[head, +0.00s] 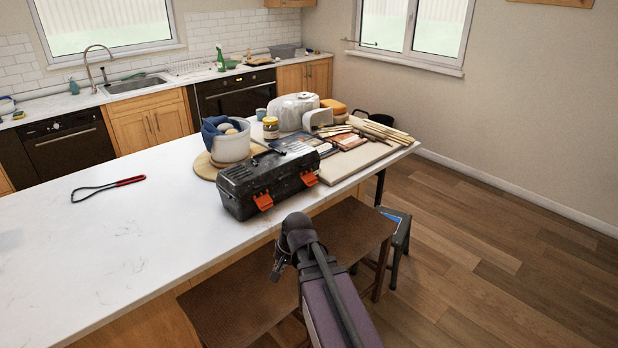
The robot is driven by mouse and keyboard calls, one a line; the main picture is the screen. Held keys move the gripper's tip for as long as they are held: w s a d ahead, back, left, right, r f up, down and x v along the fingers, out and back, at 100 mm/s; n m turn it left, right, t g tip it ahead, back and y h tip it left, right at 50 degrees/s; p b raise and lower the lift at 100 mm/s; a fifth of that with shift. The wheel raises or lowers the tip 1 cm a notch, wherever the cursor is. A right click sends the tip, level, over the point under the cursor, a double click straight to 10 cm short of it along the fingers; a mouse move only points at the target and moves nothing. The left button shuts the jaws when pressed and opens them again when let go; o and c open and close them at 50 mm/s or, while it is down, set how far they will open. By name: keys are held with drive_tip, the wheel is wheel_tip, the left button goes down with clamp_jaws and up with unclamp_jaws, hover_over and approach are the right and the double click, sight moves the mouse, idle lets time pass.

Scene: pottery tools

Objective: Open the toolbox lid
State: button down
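The toolbox (266,182) is black with two orange latches, one at the left (263,201) and one at the right (309,179) of its front side. It stands near the front edge of the white island top, and its lid (262,171) is down. My gripper (279,271) hangs at the end of my arm, below and in front of the toolbox, over the bench beside the island. It is apart from the toolbox. It is small and dark here, so its fingers cannot be made out.
A board (350,162) with wooden tools lies to the right. A red-handled loop tool (108,187) lies left. A brown bench (240,300) stands in front.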

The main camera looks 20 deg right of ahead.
drive_tip(key=w+d+r+m+t+y+p, duration=0.1)
drive_tip(key=w+d+r+m+t, duration=0.4)
drive_tip(key=m, duration=0.7)
drive_tip(key=w+d+r+m+t+y+p, duration=0.1)
drive_tip(key=w+d+r+m+t, duration=0.4)
drive_tip(key=w+d+r+m, duration=0.5)
drive_tip(key=w+d+m+p, duration=0.1)
drive_tip(key=w+d+m, duration=0.1)
drive_tip(key=w, duration=0.1)
drive_tip(key=shift+w+m+t, duration=0.3)
drive_tip(key=shift+m, duration=0.1)
drive_tip(key=shift+w+f, duration=0.15)
